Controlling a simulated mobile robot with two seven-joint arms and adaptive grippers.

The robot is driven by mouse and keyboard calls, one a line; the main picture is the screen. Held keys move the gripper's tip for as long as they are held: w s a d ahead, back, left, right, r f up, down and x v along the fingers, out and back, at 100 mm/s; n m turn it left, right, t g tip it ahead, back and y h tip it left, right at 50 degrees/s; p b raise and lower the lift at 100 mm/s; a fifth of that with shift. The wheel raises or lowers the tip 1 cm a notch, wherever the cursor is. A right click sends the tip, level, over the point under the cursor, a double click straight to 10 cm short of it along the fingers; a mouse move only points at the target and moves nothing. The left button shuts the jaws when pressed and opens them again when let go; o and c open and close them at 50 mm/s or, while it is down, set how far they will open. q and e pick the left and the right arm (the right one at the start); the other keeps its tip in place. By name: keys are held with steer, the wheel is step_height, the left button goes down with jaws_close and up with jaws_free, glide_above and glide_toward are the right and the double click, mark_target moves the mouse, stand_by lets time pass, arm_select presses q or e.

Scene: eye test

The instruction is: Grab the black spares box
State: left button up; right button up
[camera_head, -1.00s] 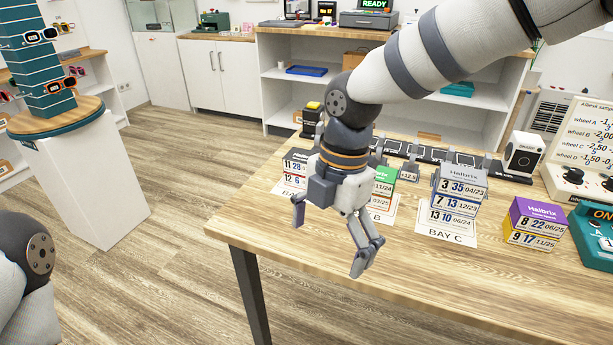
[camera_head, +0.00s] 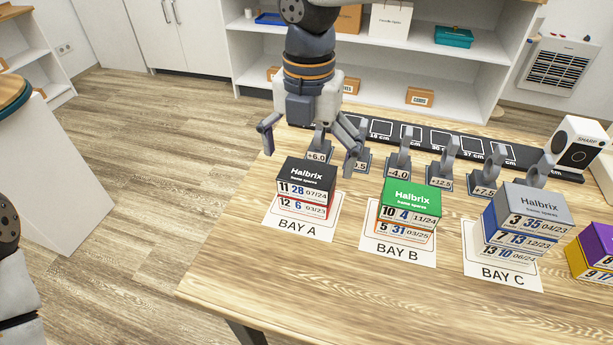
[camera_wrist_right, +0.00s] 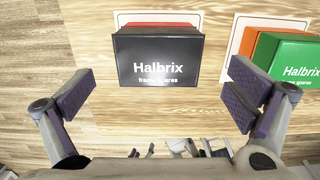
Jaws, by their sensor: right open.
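The black spares box (camera_head: 306,177) lies on top of a red box (camera_head: 302,208) on the BAY A card (camera_head: 285,221). Its top reads "Halbrix". In the right wrist view the black box (camera_wrist_right: 158,58) lies ahead of and between the fingers, with a strip of red behind it. My right gripper (camera_head: 309,143) is open and empty, just behind the stack in the head view and apart from the box. Its two spread fingers also show in the right wrist view (camera_wrist_right: 160,92). My left gripper is out of view; only part of that arm shows at lower left.
A green-topped stack (camera_head: 410,197) stands on BAY B and a grey-topped stack (camera_head: 535,205) on BAY C. A purple box (camera_head: 597,245) is at far right. Several small grey stands, one being (camera_head: 397,163), line up behind. The table's front (camera_head: 330,290) is clear.

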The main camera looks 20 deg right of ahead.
mark_target(307, 172)
step_height(307, 172, down, 4)
steer(key=shift+w+r, duration=0.1)
steer(key=c, duration=1.3)
